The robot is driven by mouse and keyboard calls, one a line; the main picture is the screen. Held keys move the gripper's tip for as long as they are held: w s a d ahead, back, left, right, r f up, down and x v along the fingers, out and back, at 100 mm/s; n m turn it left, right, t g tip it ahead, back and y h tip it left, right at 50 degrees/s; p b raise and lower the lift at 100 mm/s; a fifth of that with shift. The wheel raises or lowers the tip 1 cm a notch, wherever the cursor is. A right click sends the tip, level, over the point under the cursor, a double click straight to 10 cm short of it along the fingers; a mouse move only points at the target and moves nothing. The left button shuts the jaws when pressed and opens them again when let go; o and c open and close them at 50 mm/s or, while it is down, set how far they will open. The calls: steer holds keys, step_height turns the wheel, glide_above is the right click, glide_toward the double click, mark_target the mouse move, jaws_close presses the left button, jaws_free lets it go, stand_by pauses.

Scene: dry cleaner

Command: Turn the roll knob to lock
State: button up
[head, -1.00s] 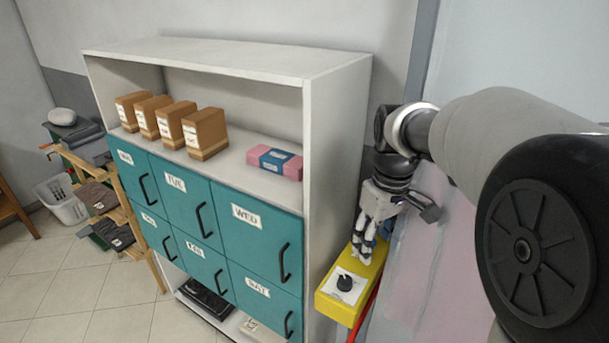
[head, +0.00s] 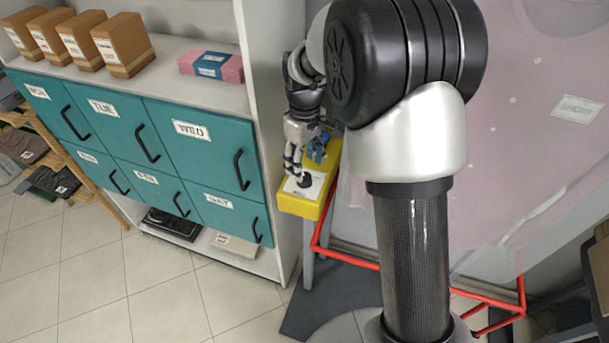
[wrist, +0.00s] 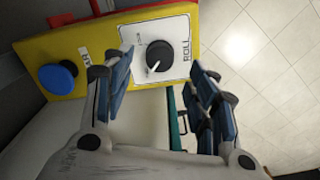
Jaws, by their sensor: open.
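The roll knob (wrist: 158,55) is a round black dial with a white pointer line, on a white plate marked ROLL. The plate is on a yellow control box (head: 290,205), and the knob (head: 305,181) also shows in the head view. In the wrist view the pointer aims down and to the left; the small markings on the plate are too blurred to read. My gripper (wrist: 165,82) is open and empty, with its blue-padded fingers apart on either side below the knob. In the head view my gripper (head: 292,166) hangs just above and beside the knob; contact cannot be told.
A blue button (wrist: 58,78) sits on the same yellow box, left of the knob. A shelf unit with teal drawers (head: 147,140) stands close on the left. Red rails (head: 520,275) run low to the right. Floor in front is clear.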

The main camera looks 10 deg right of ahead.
mark_target(305, 176)
steer(key=shift+f+b, duration=0.4)
steer(key=shift+f, duration=2)
steer(key=c, duration=1.1)
